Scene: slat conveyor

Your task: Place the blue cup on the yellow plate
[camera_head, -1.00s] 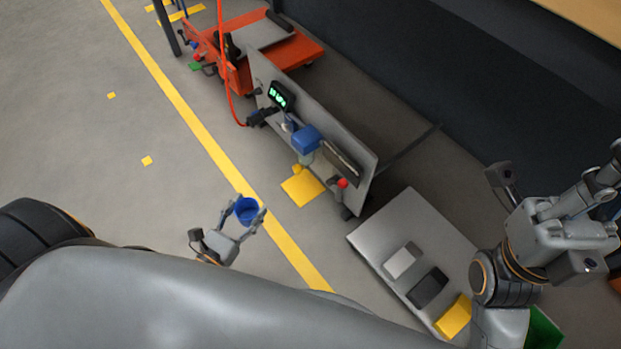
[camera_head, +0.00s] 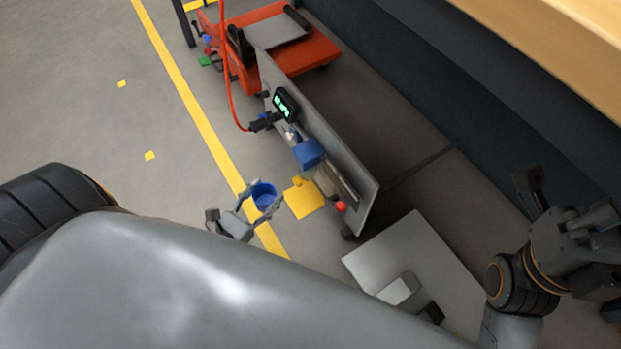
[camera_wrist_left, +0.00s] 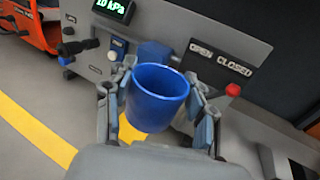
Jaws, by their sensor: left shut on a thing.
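The blue cup (camera_head: 264,193) is held between the fingers of my left gripper (camera_head: 264,203), upright or nearly so. In the left wrist view the cup (camera_wrist_left: 157,97) sits between both fingers (camera_wrist_left: 157,110), its open rim facing up toward the camera. A yellow square (camera_head: 304,198), seemingly the yellow plate, is just right of the cup in the head view, below the grey panel. The cup looks apart from it. In the left wrist view the cup hides most of this yellow piece (camera_wrist_left: 130,130). My right arm's gripper end (camera_head: 565,235) is at the right; its fingers are unclear.
A grey panel (camera_head: 362,200) with a green display (camera_head: 285,104), a blue box (camera_head: 308,153) and a red knob (camera_head: 341,206) stands beside the yellow square. A grey platform (camera_head: 420,245) is at lower right. An orange cart (camera_head: 320,55) is behind. Open floor lies left.

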